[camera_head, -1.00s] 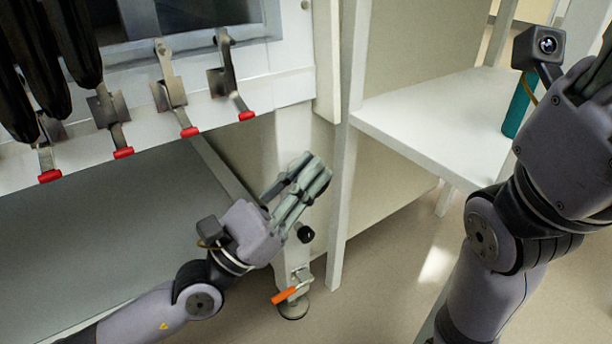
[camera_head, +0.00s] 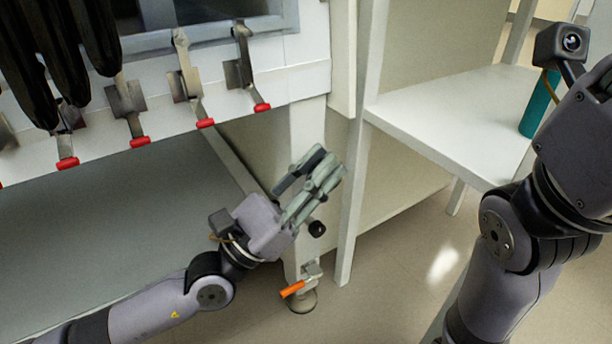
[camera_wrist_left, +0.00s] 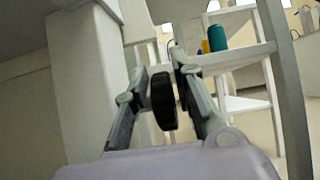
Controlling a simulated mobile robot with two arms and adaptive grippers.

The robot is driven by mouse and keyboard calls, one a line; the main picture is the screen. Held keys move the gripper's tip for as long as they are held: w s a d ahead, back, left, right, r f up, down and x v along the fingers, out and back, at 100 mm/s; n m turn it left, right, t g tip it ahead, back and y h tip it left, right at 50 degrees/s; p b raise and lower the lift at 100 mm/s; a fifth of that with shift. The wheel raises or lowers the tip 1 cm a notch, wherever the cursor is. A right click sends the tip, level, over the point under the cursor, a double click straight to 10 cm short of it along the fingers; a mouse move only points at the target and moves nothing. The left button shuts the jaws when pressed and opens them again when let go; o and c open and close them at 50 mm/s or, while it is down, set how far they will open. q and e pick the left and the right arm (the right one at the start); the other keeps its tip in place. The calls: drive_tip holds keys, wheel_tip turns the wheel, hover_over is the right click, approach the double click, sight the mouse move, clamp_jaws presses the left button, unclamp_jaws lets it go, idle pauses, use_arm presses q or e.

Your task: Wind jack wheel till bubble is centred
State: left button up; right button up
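A black wheel (camera_wrist_left: 164,100) shows nearly edge-on between the fingers of my left gripper in the left wrist view. In the head view a black round part (camera_head: 317,229), which looks like this wheel, sits by the cabinet's front leg (camera_head: 307,130), just below my left gripper (camera_head: 318,172). That gripper is open. Its fingers lie on either side of the wheel in the wrist view, with a gap on the left and little gap on the right; I cannot tell whether they touch it. No bubble can be made out. My right gripper is out of view; only its arm shows at right.
An orange lever (camera_head: 292,289) is low on the leg, above a round foot (camera_head: 302,302). Clamps with red tips (camera_head: 262,106) and black gloves hang on the cabinet front. A white shelf (camera_head: 450,115) with a teal bottle (camera_head: 536,105) stands to the right.

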use_arm(q)
drive_tip(key=v, duration=1.2)
